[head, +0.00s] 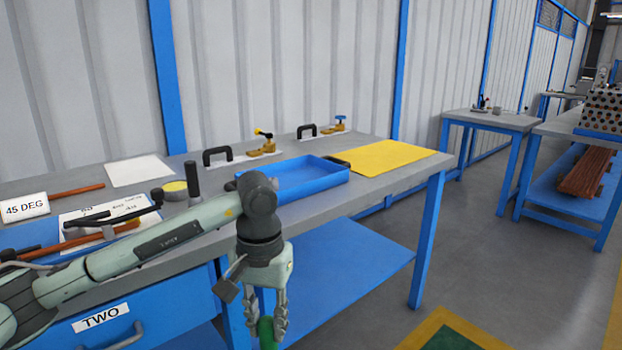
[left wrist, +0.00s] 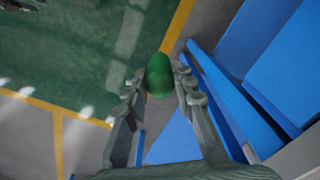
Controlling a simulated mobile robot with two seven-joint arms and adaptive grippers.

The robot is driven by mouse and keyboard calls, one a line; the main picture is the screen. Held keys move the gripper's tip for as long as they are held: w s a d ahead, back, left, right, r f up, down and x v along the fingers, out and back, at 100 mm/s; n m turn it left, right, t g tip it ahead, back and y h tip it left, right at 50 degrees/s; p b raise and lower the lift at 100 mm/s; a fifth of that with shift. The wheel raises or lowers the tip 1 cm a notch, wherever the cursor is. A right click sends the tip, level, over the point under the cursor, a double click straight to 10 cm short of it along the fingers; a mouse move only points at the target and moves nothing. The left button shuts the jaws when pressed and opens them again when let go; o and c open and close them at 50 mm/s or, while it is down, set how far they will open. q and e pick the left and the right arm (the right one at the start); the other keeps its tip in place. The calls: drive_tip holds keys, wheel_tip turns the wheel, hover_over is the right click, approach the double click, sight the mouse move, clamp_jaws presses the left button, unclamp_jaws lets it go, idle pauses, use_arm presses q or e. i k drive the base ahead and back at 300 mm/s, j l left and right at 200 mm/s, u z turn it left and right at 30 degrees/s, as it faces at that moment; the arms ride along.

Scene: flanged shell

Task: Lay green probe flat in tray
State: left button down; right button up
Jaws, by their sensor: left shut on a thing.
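The green probe (head: 266,333) is between the fingers of my left gripper (head: 273,325), low in front of the table's front edge in the head view. Its lower part is cut off by the picture's bottom edge. In the left wrist view my left gripper (left wrist: 160,92) is shut on the green probe (left wrist: 159,75), whose rounded end shows at the fingertips. The blue tray (head: 318,180) lies on the grey tabletop, with my left arm in front of its left end. The part of the tray floor that shows looks empty. My right gripper is not in view.
A yellow mat (head: 382,157) lies right of the tray. Yellow clamps (head: 264,146) and black handles stand behind it. Left are a dark upright post (head: 192,180), a white sheet (head: 140,170), brown rods and a 45 DEG sign (head: 25,207). Below is a blue shelf (head: 345,262).

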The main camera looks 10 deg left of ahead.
sight(303, 180)
drive_tip(key=i+l, duration=0.75)
drive_tip(key=l, duration=0.15)
